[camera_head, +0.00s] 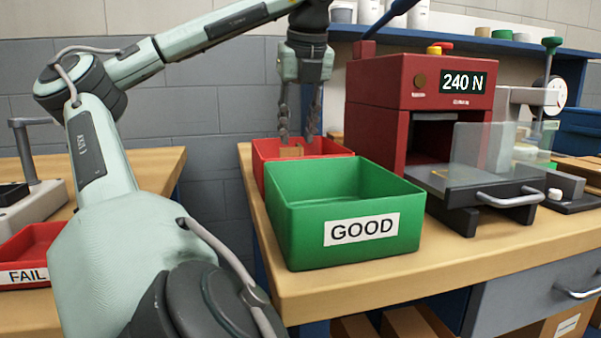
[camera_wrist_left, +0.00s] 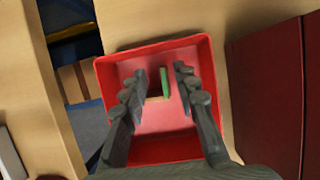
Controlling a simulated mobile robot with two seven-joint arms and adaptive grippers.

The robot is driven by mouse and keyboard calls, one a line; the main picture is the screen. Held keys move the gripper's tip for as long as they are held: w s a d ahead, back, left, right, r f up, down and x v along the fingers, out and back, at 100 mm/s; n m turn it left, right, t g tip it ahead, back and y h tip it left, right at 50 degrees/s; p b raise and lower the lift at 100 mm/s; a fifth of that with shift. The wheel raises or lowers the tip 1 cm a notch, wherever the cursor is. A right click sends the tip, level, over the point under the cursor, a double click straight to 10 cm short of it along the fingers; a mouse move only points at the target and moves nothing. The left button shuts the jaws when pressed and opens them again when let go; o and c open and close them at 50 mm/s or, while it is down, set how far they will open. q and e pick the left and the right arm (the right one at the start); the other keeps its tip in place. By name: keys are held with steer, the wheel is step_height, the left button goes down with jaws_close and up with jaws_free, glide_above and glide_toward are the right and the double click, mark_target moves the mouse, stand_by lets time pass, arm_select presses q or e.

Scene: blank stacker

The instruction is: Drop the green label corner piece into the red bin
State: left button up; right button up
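The red bin (camera_head: 335,147) stands on the bench behind the green GOOD bin; the wrist view shows its rim (camera_wrist_left: 165,43) from above. My left gripper (camera_head: 297,138) points down over it, its fingers apart. A small tan piece with a green edge (camera_wrist_left: 165,85) shows between the fingers in the wrist view, with gaps to both. In the head view the tan piece (camera_head: 291,151) is just below the fingertips, within the bin's outline. I cannot tell whether it rests on the bin floor. My right gripper is not in view.
The green bin (camera_head: 300,218) stands in front of the red bin. A red press (camera_head: 385,105) reading 240 N is close on the right, with a clear guard and a handle. A red FAIL bin (camera_head: 40,240) is on the left bench, across a gap.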

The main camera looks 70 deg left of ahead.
arm_select(q)
steer(key=v, duration=1.2)
